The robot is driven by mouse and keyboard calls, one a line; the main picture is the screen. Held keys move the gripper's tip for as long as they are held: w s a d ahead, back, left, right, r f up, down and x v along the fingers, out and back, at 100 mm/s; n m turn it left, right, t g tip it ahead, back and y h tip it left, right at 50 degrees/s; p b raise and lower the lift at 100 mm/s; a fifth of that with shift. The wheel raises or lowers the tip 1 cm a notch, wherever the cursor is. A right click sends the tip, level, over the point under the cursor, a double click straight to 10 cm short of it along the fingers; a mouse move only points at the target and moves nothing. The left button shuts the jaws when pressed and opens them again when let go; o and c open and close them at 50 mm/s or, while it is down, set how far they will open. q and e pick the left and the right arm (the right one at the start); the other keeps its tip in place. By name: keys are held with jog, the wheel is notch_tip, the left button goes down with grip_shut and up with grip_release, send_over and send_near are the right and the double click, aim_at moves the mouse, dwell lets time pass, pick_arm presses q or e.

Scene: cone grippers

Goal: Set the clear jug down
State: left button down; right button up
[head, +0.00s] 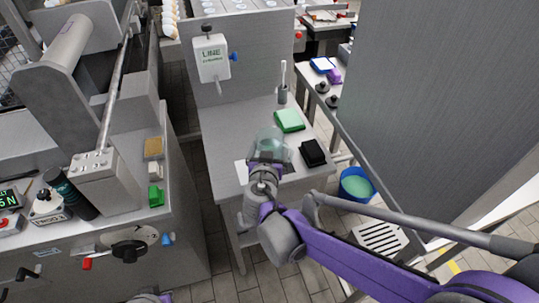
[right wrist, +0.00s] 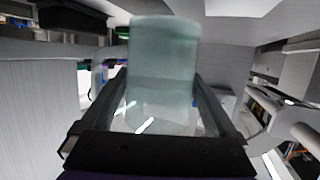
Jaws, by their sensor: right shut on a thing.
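The clear jug (head: 270,143) is a pale green, see-through vessel over the front part of the small grey table (head: 222,128) in the head view. It stands upright between the fingers of my right gripper (head: 266,163), which is shut on it. In the right wrist view the jug (right wrist: 162,65) fills the middle, with a finger of the right gripper (right wrist: 160,105) on each side. I cannot tell whether its base touches the table. A white sheet (head: 242,172) lies at the table's front left, partly hidden by my gripper. My left gripper is not clearly in view.
On the table are a green cloth (head: 290,121), a black block (head: 312,152) and a grey holder with a brush (head: 283,94). A blue bucket (head: 356,186) is on the floor to the right. A machine with a grey worktop stands left. The table's left middle is clear.

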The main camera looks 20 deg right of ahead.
jog(key=shift+f, duration=1.15)
jog(key=shift+f+b, duration=0.15)
jog(key=shift+b, duration=0.15)
jog(key=o, duration=1.5)
